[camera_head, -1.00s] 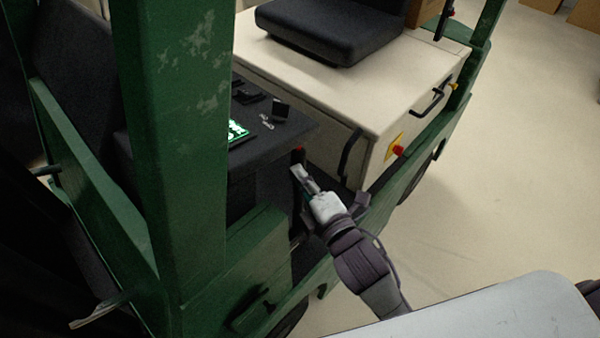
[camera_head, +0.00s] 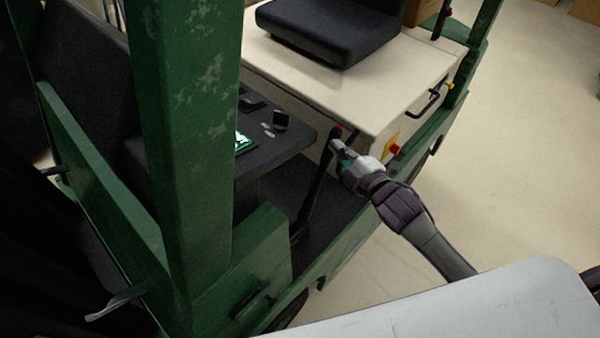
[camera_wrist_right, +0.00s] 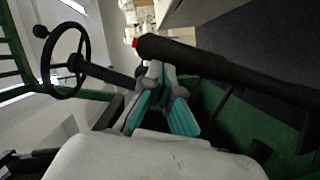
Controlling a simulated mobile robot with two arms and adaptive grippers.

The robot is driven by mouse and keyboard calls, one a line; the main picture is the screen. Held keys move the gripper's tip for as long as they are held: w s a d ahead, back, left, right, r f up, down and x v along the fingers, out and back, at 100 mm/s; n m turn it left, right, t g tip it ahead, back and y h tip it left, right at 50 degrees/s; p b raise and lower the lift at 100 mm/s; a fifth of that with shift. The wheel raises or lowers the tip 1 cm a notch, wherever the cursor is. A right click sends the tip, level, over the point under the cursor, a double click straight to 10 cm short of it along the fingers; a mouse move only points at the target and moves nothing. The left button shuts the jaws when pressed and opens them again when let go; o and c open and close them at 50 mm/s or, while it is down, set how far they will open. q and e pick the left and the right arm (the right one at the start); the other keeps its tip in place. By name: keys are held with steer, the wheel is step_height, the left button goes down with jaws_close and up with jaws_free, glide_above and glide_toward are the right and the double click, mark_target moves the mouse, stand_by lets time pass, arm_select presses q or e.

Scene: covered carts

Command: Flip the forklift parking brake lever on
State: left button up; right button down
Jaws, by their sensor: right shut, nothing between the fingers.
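The parking brake lever (camera_head: 317,186) is a long black bar with a red tip, rising from the forklift floor between the dashboard and the seat box. It leans with its top toward the seat box. My right gripper (camera_head: 337,148) is shut, with its fingertips at the lever's upper part, just below the red tip. In the right wrist view the lever (camera_wrist_right: 230,73) crosses in front of the shut fingers (camera_wrist_right: 158,72). The fingertips appear to touch or nearly touch its side, and the lever is not between them. My left gripper is not in view.
The green forklift mast post (camera_head: 190,130) stands at left. The dashboard (camera_head: 275,145) with a lit display is left of the lever. The cream seat box (camera_head: 345,85) with a black seat is behind. A steering wheel (camera_wrist_right: 65,62) shows in the wrist view. Open floor lies right.

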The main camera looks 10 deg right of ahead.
steer(key=shift+m, duration=0.7)
steer(key=d, duration=0.1)
steer(key=w+d+f, duration=0.1)
steer(key=w+d, duration=0.1)
steer(key=shift+d+f, duration=0.25)
steer(key=shift+f, duration=0.05)
